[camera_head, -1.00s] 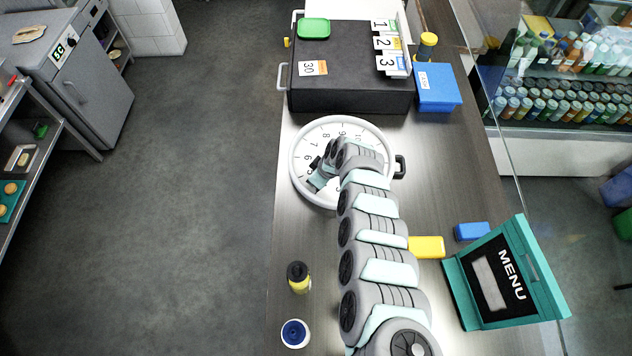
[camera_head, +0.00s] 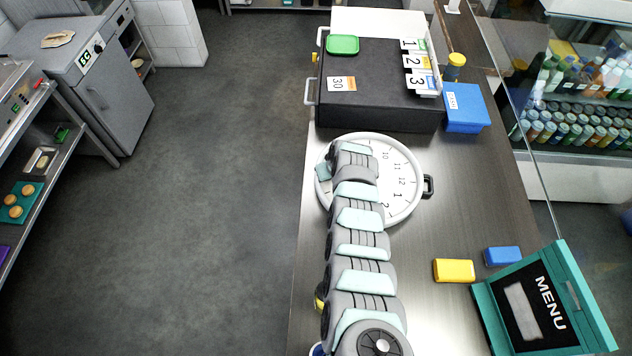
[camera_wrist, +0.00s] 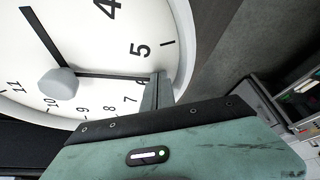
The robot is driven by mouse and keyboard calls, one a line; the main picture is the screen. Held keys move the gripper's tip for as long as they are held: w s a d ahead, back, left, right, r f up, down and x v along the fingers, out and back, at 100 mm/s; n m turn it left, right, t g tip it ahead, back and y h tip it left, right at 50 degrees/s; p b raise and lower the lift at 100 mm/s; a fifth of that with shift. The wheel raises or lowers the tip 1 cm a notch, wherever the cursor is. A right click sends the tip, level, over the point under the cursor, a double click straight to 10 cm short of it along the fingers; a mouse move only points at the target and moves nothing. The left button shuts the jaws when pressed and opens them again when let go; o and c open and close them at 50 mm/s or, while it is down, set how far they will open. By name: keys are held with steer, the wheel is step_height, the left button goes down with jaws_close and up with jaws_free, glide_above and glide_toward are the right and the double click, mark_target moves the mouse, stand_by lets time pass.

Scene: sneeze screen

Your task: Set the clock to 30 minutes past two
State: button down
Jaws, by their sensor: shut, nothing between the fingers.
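The round white clock (camera_head: 411,172) lies on the counter, with my arm across its left part. In the wrist view its white face (camera_wrist: 90,42) fills the upper left. One dark hand (camera_wrist: 105,76) runs from the grey hub (camera_wrist: 60,83) to the 6. The other dark hand (camera_wrist: 38,36) points up-left; the numeral at its tip is out of view. My gripper (camera_wrist: 156,90) is shut and empty, its fingers at the face's edge by the 6 and the end of that hand. Whether they touch the hand I cannot tell. In the head view my gripper (camera_head: 323,171) is at the clock's left edge.
A black box (camera_head: 372,95) with a 30 card stands behind the clock. A blue box (camera_head: 466,107) is at its right. A yellow block (camera_head: 454,270), a blue block (camera_head: 502,256) and the menu stand (camera_head: 545,305) are at the right front. The counter right of the clock is clear.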

steer(key=shift+w, duration=0.3)
steer(key=shift+w+d+f+b, duration=0.2)
steer(key=shift+w+d+b, duration=0.05)
steer(key=shift+b, duration=0.75)
